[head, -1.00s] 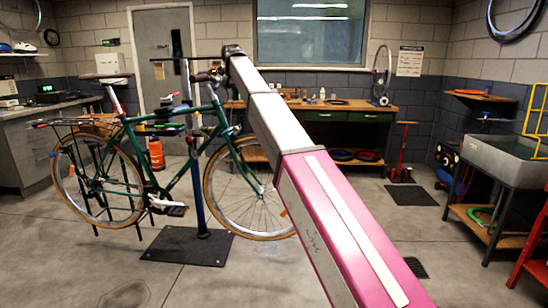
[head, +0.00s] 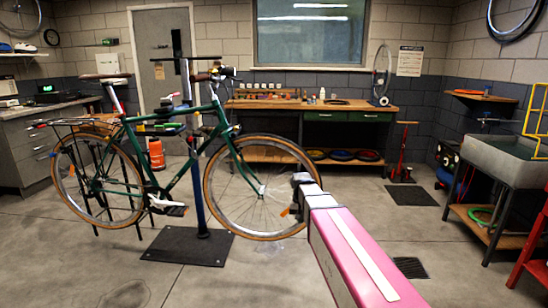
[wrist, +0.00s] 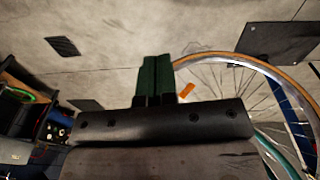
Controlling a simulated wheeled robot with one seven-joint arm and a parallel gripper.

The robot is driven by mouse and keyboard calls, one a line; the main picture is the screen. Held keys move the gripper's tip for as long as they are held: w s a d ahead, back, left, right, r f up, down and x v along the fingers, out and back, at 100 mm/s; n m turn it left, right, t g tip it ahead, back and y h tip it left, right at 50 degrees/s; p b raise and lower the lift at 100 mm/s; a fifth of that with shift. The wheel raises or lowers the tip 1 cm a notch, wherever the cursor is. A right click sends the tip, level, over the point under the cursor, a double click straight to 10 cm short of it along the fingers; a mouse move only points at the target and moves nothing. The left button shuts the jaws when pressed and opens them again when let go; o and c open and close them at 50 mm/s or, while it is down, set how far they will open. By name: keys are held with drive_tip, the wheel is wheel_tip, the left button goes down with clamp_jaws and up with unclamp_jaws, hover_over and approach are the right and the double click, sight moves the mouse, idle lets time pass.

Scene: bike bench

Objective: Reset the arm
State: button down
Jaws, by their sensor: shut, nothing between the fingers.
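My gripper shows in the wrist view as two dark green fingers (wrist: 157,76) pressed together, shut and empty, over bare concrete floor. In the head view my pink and grey arm reaches in from the bottom right, and its dark end (head: 302,179) overlaps the right edge of the bicycle's front wheel in the picture. The fingers are hard to make out there. The green bicycle (head: 180,165) stands upright at the left. Its front wheel (wrist: 240,62) is just right of the fingers in the wrist view; I cannot tell the exact gap.
The bicycle's work stand has a dark base plate (head: 188,246) on the floor. A wooden workbench (head: 350,106) stands at the back. A sink (head: 505,160) and a red stand (head: 530,255) are at the right. The floor between the bicycle and the sink is mostly clear.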

drive_tip(key=s+d+f, duration=0.4)
drive_tip(key=s+f, duration=0.1)
drive_tip(key=s, duration=0.3)
drive_tip(key=s+d+f, duration=0.4)
drive_tip(key=s+f, duration=0.2)
drive_tip(key=s, duration=0.3)
drive_tip(key=shift+s+g, duration=0.2)
drive_tip(key=shift+g, duration=0.2)
